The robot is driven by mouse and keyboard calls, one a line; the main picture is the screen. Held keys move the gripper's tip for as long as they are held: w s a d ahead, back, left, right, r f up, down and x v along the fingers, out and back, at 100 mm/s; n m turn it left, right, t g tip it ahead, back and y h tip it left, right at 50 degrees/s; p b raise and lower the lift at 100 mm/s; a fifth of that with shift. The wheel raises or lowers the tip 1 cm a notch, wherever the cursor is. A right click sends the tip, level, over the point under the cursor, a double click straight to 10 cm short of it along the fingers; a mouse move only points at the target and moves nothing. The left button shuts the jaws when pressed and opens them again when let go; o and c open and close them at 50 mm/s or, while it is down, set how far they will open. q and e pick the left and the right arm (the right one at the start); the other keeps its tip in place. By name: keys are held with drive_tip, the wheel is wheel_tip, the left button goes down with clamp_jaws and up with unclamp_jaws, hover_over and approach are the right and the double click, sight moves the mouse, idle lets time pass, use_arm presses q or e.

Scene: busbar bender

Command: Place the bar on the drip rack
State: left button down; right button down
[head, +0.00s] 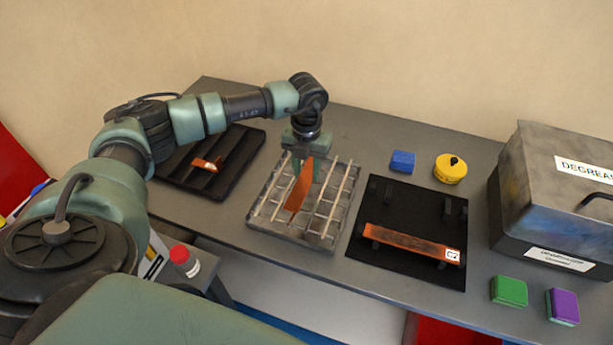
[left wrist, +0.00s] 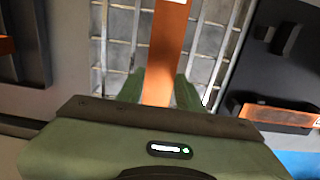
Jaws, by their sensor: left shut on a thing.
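A copper bar (head: 300,187) is in the grip of my left gripper (head: 308,165), over the drip rack. The drip rack (head: 262,222) is a metal tray with pale rods across it. In the left wrist view the bar (left wrist: 167,45) runs up between the two green fingers of my left gripper (left wrist: 160,92), with the rack's rods (left wrist: 133,40) behind it. The bar looks tilted in the head view. I cannot tell whether it touches the rods. My right gripper is not in view.
A black mat (head: 378,262) right of the rack holds another copper bar (head: 410,242) tagged C2. A dark tray (head: 240,150) with a small copper piece stands left. A degreaser box (head: 510,225), blue block (head: 402,162) and yellow tin (head: 450,170) are to the right.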

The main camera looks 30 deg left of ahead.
sight(306, 177)
use_arm(q)
wheel_tip(306, 177, down, 2)
drive_tip(key=shift+f, duration=0.25)
drive_tip(key=shift+f+p, duration=0.3)
drive_tip(key=shift+f, duration=0.15)
drive_tip(key=shift+f, duration=0.1)
drive_tip(key=c, duration=0.9)
unclamp_jaws()
